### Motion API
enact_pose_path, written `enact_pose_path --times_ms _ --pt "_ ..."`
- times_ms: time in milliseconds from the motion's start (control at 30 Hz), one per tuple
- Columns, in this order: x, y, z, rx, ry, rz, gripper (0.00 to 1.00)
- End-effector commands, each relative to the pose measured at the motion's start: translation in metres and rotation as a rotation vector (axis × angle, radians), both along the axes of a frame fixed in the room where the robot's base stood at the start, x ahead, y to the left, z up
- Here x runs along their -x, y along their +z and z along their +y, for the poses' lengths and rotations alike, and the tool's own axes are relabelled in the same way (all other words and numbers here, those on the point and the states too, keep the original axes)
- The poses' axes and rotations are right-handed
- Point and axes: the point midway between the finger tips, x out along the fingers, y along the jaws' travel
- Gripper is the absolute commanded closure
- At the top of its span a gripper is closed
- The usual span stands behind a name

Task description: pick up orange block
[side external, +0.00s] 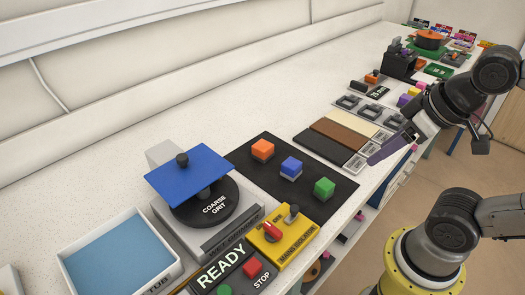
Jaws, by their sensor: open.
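An orange block (262,148) sits toward the far left part of a black mat (262,180) on the white worktop. A blue block (291,166) and a green block (324,187) stand in a row with it, to its right and nearer the camera. My gripper (384,151) is over the front edge of the worktop, well to the right of the orange block. It is apart from all three blocks and holds nothing visible. It is seen small and edge-on, so its fingertips are hard to make out.
A yellow switch box (283,236) and a READY/STOP panel (235,272) lie in front. Coloured strips (339,133) lie right of the mat. Worktop behind is clear.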

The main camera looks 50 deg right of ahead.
Motion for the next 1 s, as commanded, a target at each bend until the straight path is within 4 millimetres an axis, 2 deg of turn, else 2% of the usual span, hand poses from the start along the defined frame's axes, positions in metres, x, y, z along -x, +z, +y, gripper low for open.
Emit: enact_pose_path --times_ms 33,133,167,467,600,667,767,867,1000 --pt "0.000 0.000 0.000 0.000 0.000 0.000 0.28" --pt "0.000 0.000 0.000 0.000 0.000 0.000 0.10" --pt "0.000 0.000 0.000 0.000 0.000 0.000 0.09" --pt "0.000 0.000 0.000 0.006 0.011 0.000 0.09" --pt "0.003 -0.001 0.000 0.063 0.119 0.017 0.09" --pt "0.002 0.007 0.000 0.108 0.203 0.011 0.09" --pt "-0.009 0.030 0.000 0.197 0.371 0.004 0.09" --pt "-0.029 0.053 0.001 0.286 0.553 0.023 0.09" --pt "-0.072 0.083 0.003 0.402 0.843 0.076 0.09"
